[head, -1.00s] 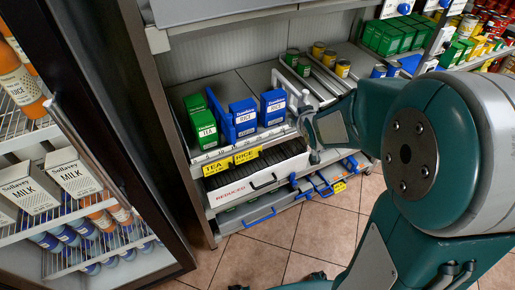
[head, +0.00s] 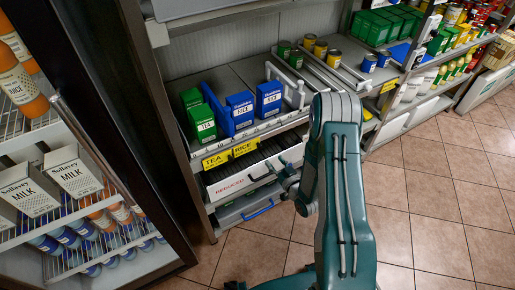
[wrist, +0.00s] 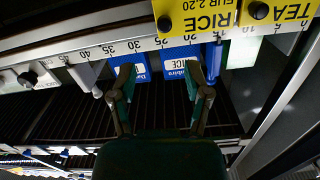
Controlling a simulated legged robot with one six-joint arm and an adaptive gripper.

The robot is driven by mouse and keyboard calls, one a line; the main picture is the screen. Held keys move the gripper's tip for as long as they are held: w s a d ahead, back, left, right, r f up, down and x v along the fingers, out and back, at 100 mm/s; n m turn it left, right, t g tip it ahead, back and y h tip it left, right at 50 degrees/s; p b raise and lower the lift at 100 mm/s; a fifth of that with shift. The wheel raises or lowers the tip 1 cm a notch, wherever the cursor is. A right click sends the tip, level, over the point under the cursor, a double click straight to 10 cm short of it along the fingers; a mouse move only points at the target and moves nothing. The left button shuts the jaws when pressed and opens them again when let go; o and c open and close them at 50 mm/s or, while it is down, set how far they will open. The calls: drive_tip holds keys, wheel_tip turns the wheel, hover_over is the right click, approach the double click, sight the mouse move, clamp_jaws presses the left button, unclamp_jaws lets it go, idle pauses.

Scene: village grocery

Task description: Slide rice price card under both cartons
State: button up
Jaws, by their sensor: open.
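Two blue rice cartons (head: 240,114) (head: 269,99) stand side by side on the shelf. In the wrist view they appear upside down as two blue fronts (wrist: 121,66) (wrist: 178,66). The yellow rice price card (head: 245,148) hangs on the shelf's front rail, below the left carton and left of the right one. In the wrist view the card (wrist: 205,18) is close, with a black knob on it. My gripper (wrist: 164,92) is open and empty, its fingers apart below the rail. In the head view my gripper (head: 284,176) is in front of the drawer.
A yellow tea card (head: 216,160) hangs just left of the rice card, below green tea cartons (head: 202,124). A blue divider (head: 214,108) and a white divider (head: 293,88) flank the rice cartons. A white REDUCED drawer (head: 232,184) lies below. The floor at right is clear.

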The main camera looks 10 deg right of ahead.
sight(261, 148)
drive_tip(key=shift+t, duration=0.3)
drive_tip(key=x, duration=0.3)
drive_tip(key=f+x, duration=0.1)
drive_tip(key=x, duration=0.5)
drive_tip(key=shift+w+a+f, duration=0.15)
drive_tip(key=shift+w+a, duration=0.1)
drive_tip(key=shift+a, duration=0.25)
drive_tip(key=shift+c, duration=0.3)
clamp_jaws()
